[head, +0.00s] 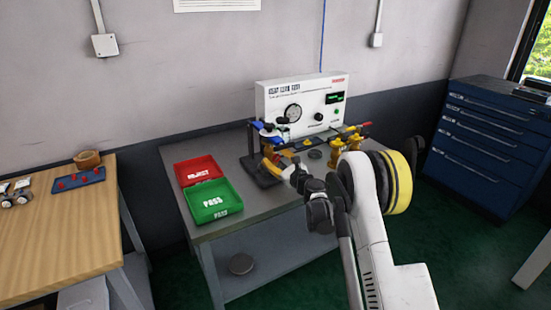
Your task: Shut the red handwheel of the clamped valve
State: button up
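A clamped-valve fixture stands on the grey bench (222,150), in front of the white test panel (300,103). Brass-coloured valve parts (337,146) show at its right, and a lever with a red end (366,125) sticks out there. A blue handle (267,129) shows at its left. I cannot clearly make out a red handwheel; the fixture is small and partly behind my arm. My gripper (278,166) is at the front left of the fixture, close to a yellow-orange part. Its fingers are too small to tell open from shut, or whether they touch anything.
A red REJECT tray (199,170) and a green PASS tray (235,213) lie at the bench's left. A wooden table (60,235) stands further left, a blue drawer cabinet (489,145) at right. A dark disc (241,264) lies on the lower shelf.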

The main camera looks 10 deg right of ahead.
jog(key=v, duration=1.2)
jog(key=s+a+r+n+g, duration=0.3)
jog(key=s+a+r+n, duration=0.2)
jog(key=s+r+n, duration=0.15)
jog(key=s+a+r+n+g, duration=0.3)
jog(key=s+a+r+n, duration=0.15)
jog(key=s+n, duration=0.35)
jog(key=s+d+f+n+g+h, duration=0.1)
jog(key=s+n, duration=0.6)
jog(key=s, duration=0.7)
jog(key=s+d+f+n+g+h, duration=0.2)
jog(key=s+d+n+g+h, duration=0.1)
jog(key=s, duration=1.1)
jog(key=d+n+h, duration=0.1)
jog(key=d+n, duration=0.1)
jog(key=n, duration=0.1)
jog(key=shift+n+h, duration=0.3)
jog(key=shift+n, duration=0.05)
jog(key=shift+s+f, duration=0.1)
jog(key=shift+s, duration=0.05)
